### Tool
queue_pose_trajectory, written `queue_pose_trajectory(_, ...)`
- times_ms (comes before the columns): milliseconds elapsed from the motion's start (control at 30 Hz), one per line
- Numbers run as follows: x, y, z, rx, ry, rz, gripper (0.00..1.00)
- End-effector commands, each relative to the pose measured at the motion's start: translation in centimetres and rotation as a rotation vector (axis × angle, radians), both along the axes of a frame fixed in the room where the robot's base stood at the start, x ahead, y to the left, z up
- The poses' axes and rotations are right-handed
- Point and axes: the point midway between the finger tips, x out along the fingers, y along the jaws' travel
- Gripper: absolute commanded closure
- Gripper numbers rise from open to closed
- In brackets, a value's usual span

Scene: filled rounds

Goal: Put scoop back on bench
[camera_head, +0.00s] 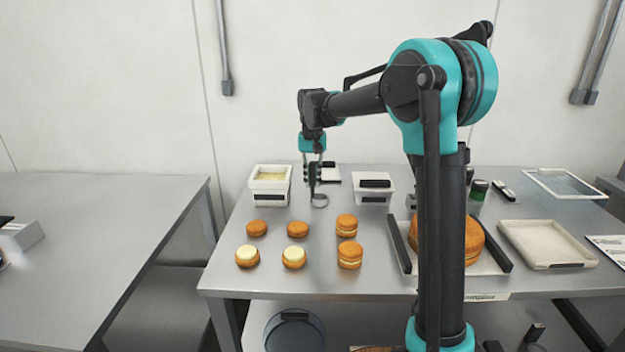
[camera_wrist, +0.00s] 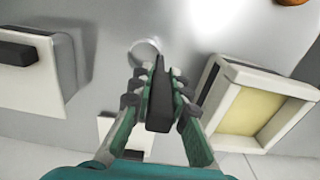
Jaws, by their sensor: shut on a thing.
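The scoop has a dark handle and a small round metal head. My gripper (camera_head: 314,168) is shut on the scoop's handle, above the back of the bench (camera_head: 310,222). The scoop head (camera_head: 319,200) hangs low over the bench between two white tubs; I cannot tell if it touches. In the wrist view my gripper (camera_wrist: 160,85) closes around the dark handle (camera_wrist: 159,105), with the round head (camera_wrist: 145,48) beyond the fingertips. The fingers hide part of the handle.
A cream-filled tub (camera_head: 270,188) stands left of the scoop, a tub with a black block (camera_head: 373,190) right. Several rounds, two cream-topped (camera_head: 247,255) (camera_head: 294,257) and two stacked (camera_head: 346,225) (camera_head: 350,254), lie in front. An empty tray (camera_head: 545,243) is at right.

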Motion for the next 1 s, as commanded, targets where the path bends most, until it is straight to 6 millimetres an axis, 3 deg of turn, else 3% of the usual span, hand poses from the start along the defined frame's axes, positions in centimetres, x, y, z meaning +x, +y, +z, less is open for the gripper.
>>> queue_pose_trajectory(100, 0.0, 0.0, -0.2, 0.000, 0.000, 0.000, 1.00)
queue_pose_trajectory(133, 0.0, 0.0, -0.2, 0.000, 0.000, 0.000, 0.81)
queue_pose_trajectory(300, 0.0, 0.0, -0.2, 0.000, 0.000, 0.000, 0.63)
queue_pose_trajectory(667, 0.0, 0.0, 0.3, 0.000, 0.000, 0.000, 0.63)
queue_pose_trajectory(767, 0.0, 0.0, 1.5, 0.000, 0.000, 0.000, 0.63)
queue_pose_trajectory(1000, 0.0, 0.0, 6.3, 0.000, 0.000, 0.000, 0.63)
